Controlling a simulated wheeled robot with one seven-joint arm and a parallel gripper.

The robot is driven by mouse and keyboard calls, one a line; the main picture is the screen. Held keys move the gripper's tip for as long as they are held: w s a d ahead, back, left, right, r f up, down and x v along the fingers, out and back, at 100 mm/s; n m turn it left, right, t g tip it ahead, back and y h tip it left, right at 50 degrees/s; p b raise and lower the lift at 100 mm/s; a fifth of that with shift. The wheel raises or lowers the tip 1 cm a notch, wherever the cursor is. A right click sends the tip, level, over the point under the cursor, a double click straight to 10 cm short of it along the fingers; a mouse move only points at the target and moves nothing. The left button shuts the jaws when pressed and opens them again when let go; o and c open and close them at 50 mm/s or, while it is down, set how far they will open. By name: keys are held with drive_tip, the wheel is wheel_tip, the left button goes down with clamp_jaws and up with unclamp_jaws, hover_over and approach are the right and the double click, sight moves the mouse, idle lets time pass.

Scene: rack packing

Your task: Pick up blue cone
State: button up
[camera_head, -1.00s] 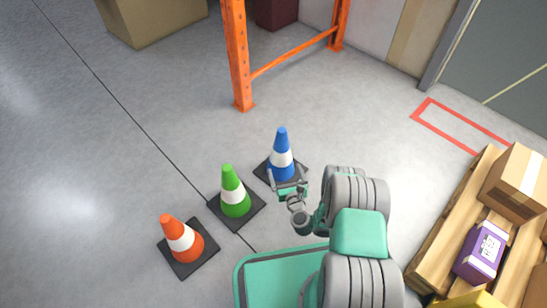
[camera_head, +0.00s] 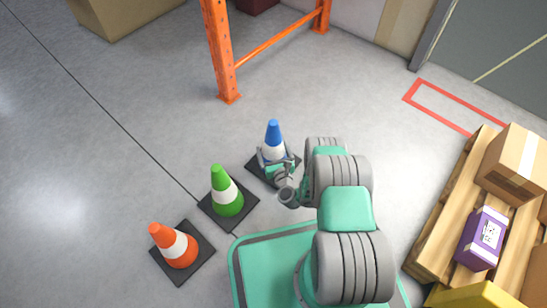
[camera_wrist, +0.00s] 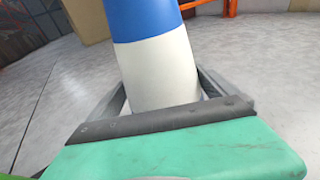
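The blue cone (camera_head: 273,132) stands upright on its dark square base (camera_head: 262,171), with a white band around its middle. My gripper (camera_head: 275,155) is at the cone's near side, with its fingers on either side of the white band. In the wrist view the blue cone (camera_wrist: 150,20) rises between the two fingers (camera_wrist: 160,100), its white band close in front of the palm. The fingers are spread, with a small gap visible at the right. The fingertips are hidden behind the cone in the wrist view.
A green cone (camera_head: 224,190) and an orange cone (camera_head: 175,246) stand to the left. An orange rack post (camera_head: 219,50) rises behind the blue cone. A wooden pallet (camera_head: 440,225) with boxes, including a purple one (camera_head: 481,238), lies at the right.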

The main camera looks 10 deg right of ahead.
drive_tip(key=shift+a, duration=0.2)
drive_tip(key=shift+c, duration=1.4)
drive_tip(key=c, duration=1.2)
drive_tip(key=shift+d, duration=0.1)
drive_tip(key=shift+c, duration=0.6)
drive_tip(key=shift+r, duration=0.1)
